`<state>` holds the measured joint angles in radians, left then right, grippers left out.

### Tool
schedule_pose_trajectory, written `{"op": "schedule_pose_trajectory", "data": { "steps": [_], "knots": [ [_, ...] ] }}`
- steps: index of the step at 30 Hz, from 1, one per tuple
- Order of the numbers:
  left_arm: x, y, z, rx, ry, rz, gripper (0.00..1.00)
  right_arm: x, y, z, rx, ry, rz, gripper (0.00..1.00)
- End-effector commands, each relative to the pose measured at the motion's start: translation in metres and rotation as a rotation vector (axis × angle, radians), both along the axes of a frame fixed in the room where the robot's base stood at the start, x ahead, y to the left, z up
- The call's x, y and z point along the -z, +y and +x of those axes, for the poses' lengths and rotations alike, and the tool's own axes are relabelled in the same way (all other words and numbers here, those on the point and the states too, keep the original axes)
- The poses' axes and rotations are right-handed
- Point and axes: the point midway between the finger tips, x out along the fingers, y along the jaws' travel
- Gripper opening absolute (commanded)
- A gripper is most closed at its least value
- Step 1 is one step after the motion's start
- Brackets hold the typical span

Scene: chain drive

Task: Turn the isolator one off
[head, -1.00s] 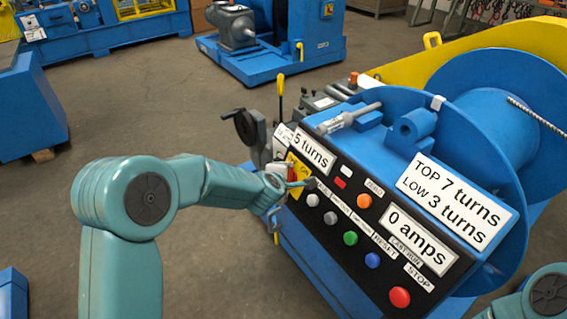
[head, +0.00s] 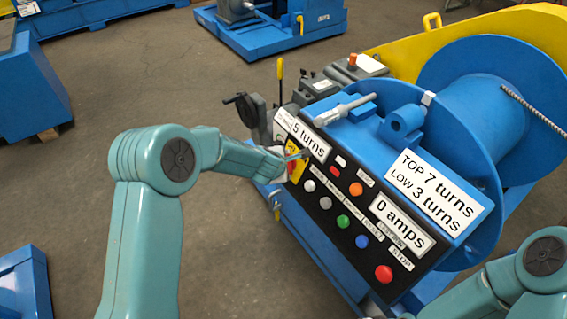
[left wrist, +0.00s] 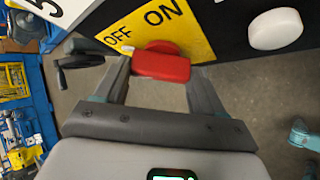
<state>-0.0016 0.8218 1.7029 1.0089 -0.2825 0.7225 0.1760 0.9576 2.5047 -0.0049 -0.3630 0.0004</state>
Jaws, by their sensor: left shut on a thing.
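The isolator is a red handle (left wrist: 160,67) on a red round base, set on a yellow plate (left wrist: 185,30) marked OFF and ON. In the left wrist view my left gripper (left wrist: 158,72) has one finger at each end of the red handle and is shut on it. OFF is printed to the left and ON to the right above the handle. In the head view the yellow plate (head: 299,169) is at the control panel's left end, with the handle mostly hidden by my left gripper (head: 296,158). My right gripper is out of view.
The black panel (head: 325,205) carries several buttons, including a red STOP button (head: 384,273) and a green one (head: 343,222). A white button (left wrist: 275,29) is close to the right of the plate.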

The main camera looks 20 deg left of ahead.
Motion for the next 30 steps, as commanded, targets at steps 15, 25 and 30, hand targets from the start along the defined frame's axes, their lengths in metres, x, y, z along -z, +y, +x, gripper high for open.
{"op": "schedule_pose_trajectory", "data": {
  "steps": [15,25,30],
  "knots": [
    [0.000,0.001,0.000,-0.002,-0.001,0.000,0.95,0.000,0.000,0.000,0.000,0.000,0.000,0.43],
    [-0.043,0.002,-0.036,-0.002,-0.003,-0.001,0.95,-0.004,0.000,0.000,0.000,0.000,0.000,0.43],
    [-0.078,0.003,-0.067,-0.003,-0.004,-0.001,0.95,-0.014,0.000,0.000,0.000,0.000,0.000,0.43]
  ]
}}
